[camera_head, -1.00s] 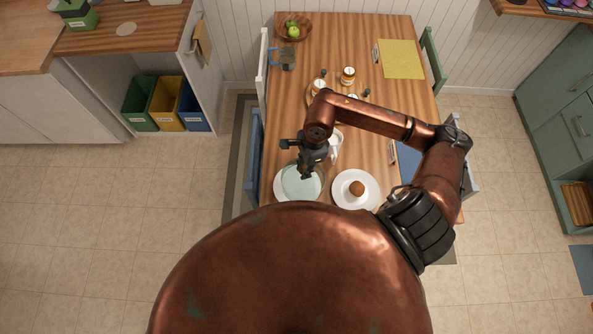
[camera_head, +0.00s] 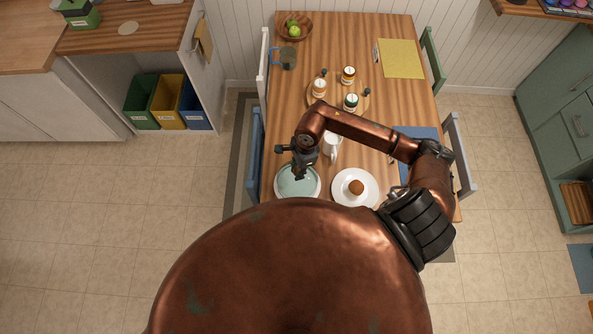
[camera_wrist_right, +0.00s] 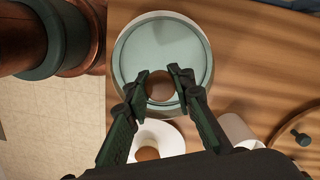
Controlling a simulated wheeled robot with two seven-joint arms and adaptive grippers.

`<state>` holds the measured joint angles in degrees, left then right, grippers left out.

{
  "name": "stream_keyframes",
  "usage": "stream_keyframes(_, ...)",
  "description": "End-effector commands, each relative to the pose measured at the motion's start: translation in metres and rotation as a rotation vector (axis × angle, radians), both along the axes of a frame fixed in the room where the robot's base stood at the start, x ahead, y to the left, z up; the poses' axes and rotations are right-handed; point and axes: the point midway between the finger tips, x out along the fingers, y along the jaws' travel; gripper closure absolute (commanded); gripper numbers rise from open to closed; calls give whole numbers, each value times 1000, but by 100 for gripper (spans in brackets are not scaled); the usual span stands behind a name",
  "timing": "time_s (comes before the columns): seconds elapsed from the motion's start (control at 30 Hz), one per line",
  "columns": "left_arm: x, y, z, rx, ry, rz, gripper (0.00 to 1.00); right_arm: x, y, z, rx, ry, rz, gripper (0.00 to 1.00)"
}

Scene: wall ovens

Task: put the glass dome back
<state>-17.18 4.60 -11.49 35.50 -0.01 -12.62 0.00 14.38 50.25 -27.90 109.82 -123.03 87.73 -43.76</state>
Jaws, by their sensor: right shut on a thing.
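The glass dome (camera_head: 297,184) is a pale, see-through round cover with a brown knob (camera_wrist_right: 160,87). In the head view it is over a white plate (camera_head: 277,191) at the near left of the table, with a thin white rim showing around it. My right gripper (camera_head: 300,174) is above the dome. In the right wrist view my right gripper (camera_wrist_right: 160,82) is shut on the knob, one finger on each side. I cannot tell whether the dome's edge touches the plate. My left gripper is out of view.
A white plate with a brown bun (camera_head: 356,187) stands close to the right of the dome. A white jug (camera_head: 331,146) stands behind. Several jars (camera_head: 348,76), a mug (camera_head: 288,56) and a fruit bowl (camera_head: 294,27) are farther back on the table (camera_head: 335,50).

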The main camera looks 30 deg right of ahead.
Motion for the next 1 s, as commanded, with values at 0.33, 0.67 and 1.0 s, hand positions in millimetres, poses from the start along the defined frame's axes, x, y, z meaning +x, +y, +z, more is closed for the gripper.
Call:
stream_keyframes(0.33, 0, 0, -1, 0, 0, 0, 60, 0, 0, -1, 0, 0, 0, 60)
stream_keyframes(0.67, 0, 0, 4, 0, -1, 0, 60, 0, 0, 4, 1, 1, -1, 60)
stream_keyframes(1.0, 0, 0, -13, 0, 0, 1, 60, 0, -11, 65, -3, -5, 1, 60)
